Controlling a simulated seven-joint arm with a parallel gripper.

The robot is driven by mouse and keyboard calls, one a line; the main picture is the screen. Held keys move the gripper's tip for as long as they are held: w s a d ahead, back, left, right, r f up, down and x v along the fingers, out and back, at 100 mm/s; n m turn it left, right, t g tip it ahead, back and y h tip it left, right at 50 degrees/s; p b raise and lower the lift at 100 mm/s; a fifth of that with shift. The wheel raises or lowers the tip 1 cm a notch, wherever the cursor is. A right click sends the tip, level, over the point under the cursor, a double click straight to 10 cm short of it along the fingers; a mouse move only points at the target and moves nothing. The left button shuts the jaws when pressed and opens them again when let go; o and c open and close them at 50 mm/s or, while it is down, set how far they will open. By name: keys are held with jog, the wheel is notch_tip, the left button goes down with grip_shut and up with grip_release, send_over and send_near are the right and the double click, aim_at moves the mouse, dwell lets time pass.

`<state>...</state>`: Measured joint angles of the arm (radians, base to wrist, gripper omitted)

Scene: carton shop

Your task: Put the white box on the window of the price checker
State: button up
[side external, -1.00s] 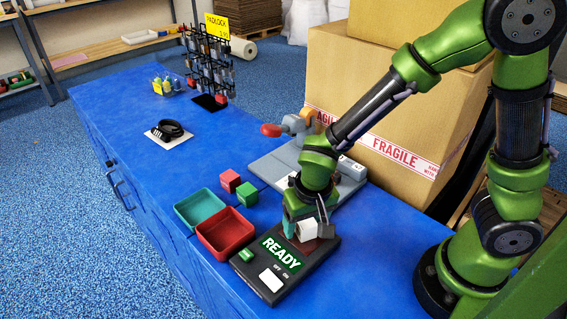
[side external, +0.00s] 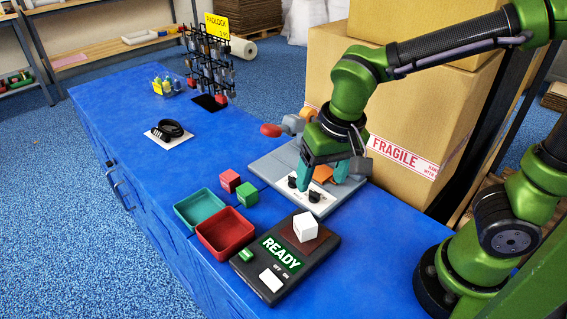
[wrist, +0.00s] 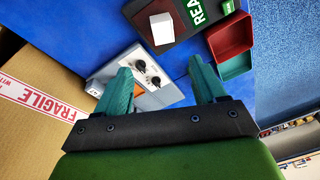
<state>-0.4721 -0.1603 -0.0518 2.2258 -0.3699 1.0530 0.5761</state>
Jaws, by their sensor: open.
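The white box (side external: 306,227) sits on the dark reddish window (side external: 322,236) of the price checker (side external: 300,278), whose green display reads READY. In the wrist view, the white box (wrist: 162,28) also rests on the price checker (wrist: 180,27), apart from my fingers. My gripper (side external: 322,181) is open and empty, raised over the grey device with black knobs behind the price checker. In the wrist view, its teal fingers (wrist: 164,82) stand wide apart with nothing between them.
A red tray (side external: 225,232) and a teal tray (side external: 199,208) stand left of the price checker. A red cube (side external: 230,181) and a green cube (side external: 247,194) lie behind them. A large carton (side external: 400,110) stands behind the grey device (side external: 270,167). The blue counter's left side is mostly clear.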

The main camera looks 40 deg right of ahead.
jog(key=s+d+r+t+y, duration=0.1)
jog(key=s+d+r+t, duration=0.3)
jog(key=d+r+t, duration=0.1)
jog(key=d+r, duration=0.1)
jog(key=d, duration=0.1)
jog(key=shift+s+d+r+y, duration=0.15)
jog(key=shift+d+r+y, duration=0.2)
jog(key=shift+r+y, duration=0.05)
